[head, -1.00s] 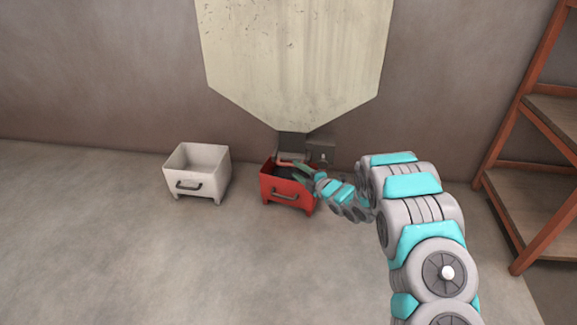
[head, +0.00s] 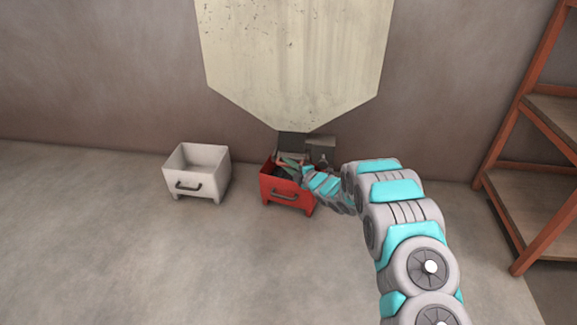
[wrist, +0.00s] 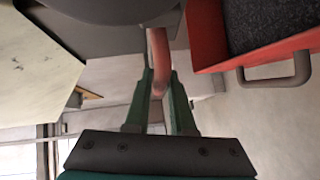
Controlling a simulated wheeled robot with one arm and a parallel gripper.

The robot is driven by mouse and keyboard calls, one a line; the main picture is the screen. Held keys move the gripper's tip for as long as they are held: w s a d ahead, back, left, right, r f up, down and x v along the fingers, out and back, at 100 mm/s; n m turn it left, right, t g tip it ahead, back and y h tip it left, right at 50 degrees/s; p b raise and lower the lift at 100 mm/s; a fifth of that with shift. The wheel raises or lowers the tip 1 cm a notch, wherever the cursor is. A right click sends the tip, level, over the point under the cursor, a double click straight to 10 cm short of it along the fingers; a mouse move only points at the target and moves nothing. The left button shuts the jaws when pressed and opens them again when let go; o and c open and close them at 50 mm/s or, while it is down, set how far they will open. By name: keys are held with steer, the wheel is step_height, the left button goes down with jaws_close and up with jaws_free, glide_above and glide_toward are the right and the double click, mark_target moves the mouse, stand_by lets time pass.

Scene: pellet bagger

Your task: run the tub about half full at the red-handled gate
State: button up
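The red tub (head: 287,194) stands on the floor under the hopper spout. In the wrist view the red tub (wrist: 207,38) shows dark grainy pellets (wrist: 272,20) inside, below its rim; their exact level is hard to judge. The gate's red handle (wrist: 158,58) runs down between the green fingers of my gripper (wrist: 161,78). The fingers lie against both sides of it, and my gripper looks shut on it. In the head view my gripper (head: 291,164) is just above the tub, and my arm partly hides the gate.
A pale hopper (head: 295,60) hangs above the tub against the wall. A white tub (head: 198,187), seemingly empty, stands to the left on the floor. An orange-framed shelf rack (head: 508,150) stands at the right. The floor in front is clear.

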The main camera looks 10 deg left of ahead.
jaws_close()
steer(key=shift+f, duration=0.1)
stand_by(0.9)
